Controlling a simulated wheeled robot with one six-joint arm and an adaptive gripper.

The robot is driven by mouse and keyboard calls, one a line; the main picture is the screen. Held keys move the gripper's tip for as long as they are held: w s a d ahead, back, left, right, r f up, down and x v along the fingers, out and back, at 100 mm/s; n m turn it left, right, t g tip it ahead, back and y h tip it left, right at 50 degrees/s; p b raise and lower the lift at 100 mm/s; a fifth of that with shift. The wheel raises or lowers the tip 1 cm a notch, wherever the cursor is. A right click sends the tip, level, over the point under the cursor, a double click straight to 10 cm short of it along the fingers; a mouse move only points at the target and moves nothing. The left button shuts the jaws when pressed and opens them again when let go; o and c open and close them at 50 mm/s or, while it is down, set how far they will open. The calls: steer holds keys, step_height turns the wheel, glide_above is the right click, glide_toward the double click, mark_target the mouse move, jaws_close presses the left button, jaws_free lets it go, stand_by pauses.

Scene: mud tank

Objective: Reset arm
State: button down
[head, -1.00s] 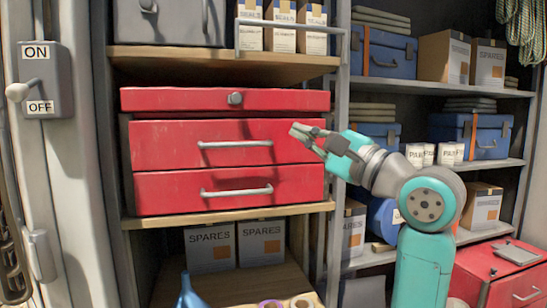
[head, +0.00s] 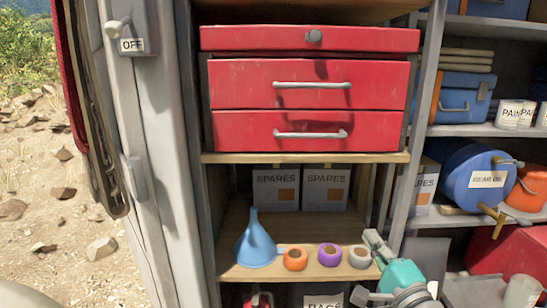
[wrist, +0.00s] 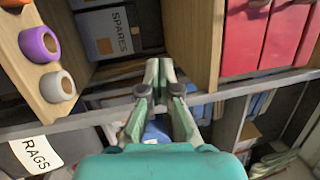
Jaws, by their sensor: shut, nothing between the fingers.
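My gripper (head: 370,238) is at the lower right of the head view, beside the grey tape roll and close to the shelf's right upright. Its fingers point up and left, and part of my teal arm runs out of the bottom of the picture. In the wrist view my gripper (wrist: 158,68) shows its fingertips together with nothing held between them. The fingers lie over the grey shelf rail in that picture. I cannot tell whether they touch anything.
A red drawer chest (head: 308,85) stands shut on the upper shelf. Below are a blue funnel (head: 258,242), orange (head: 295,258), purple (head: 329,255) and grey (head: 359,257) tape rolls, and SPARES boxes (head: 325,188). A blue drum (head: 470,178) is right. Open ground lies left.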

steer(key=s+f+n+g+h, duration=0.35)
steer(key=s+f+n, duration=0.25)
steer(key=s+f, duration=1.65)
steer(key=s+a+f+n, duration=0.1)
steer(key=s+n, duration=0.4)
steer(key=s, duration=0.7)
steer(key=s+a+f+n+g, duration=0.1)
steer(key=s+f+n, duration=0.2)
steer(key=s, duration=1)
steer(key=shift+a+f+n+h, duration=0.25)
steer(key=shift+n+h, duration=0.1)
steer(key=shift+n, duration=0.75)
steer(key=shift+g, duration=0.25)
